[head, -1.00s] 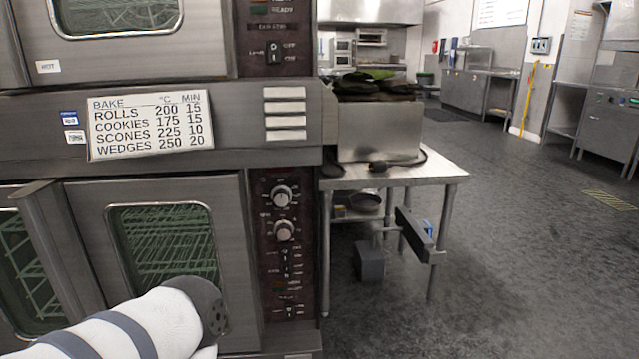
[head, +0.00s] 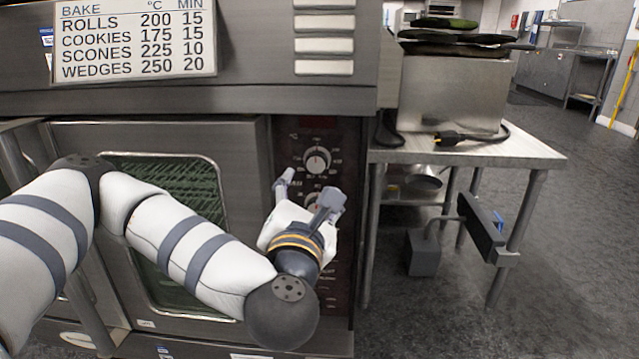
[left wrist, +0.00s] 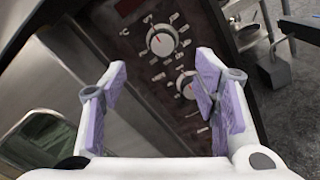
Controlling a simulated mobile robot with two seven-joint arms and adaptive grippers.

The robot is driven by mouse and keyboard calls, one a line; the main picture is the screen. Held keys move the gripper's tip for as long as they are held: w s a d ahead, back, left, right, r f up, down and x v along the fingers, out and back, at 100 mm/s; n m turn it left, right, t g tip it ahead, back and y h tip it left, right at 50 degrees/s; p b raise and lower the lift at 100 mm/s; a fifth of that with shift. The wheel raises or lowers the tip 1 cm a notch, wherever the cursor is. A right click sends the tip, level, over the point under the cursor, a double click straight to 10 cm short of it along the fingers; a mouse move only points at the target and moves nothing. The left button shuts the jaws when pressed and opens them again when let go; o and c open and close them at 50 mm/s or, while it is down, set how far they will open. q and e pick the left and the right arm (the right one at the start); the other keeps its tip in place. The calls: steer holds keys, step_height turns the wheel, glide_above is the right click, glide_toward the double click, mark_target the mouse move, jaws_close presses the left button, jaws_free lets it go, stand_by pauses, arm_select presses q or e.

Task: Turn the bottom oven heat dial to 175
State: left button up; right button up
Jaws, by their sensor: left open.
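The bottom oven's control panel has an upper round dial (head: 316,160) with a printed scale. It also shows in the left wrist view (left wrist: 161,42), with a red pointer mark and a "°C" label beside it. A second dial (left wrist: 187,86) sits below it and is partly hidden by my gripper in the head view. My left gripper (head: 307,190) is open and empty in front of the panel, just below the upper dial. In the left wrist view its purple-padded fingers (left wrist: 160,75) stand apart, with neither dial gripped. My right gripper is not in view.
The oven door (head: 245,150) is left of the panel. A bake chart (head: 135,40) above reads cookies 175. A metal table (head: 540,155) with a steel box (head: 455,95) and pans stands close on the right. Open floor lies beyond it.

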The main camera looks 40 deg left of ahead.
mark_target(316, 165)
arm_select(q)
steer(key=b+x, duration=0.1)
steer(key=x, duration=0.4)
steer(key=b+x, duration=0.2)
steer(key=x, duration=0.4)
steer(key=shift+d+f+b, duration=0.15)
steer(key=shift+f+b, duration=0.1)
steer(key=shift+b, duration=0.05)
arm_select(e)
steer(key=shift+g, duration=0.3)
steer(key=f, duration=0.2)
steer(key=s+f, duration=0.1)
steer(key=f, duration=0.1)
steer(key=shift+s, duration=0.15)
arm_select(q)
steer(key=shift+c, duration=0.5)
steer(key=c, duration=1.1)
steer(key=shift+o, duration=0.2)
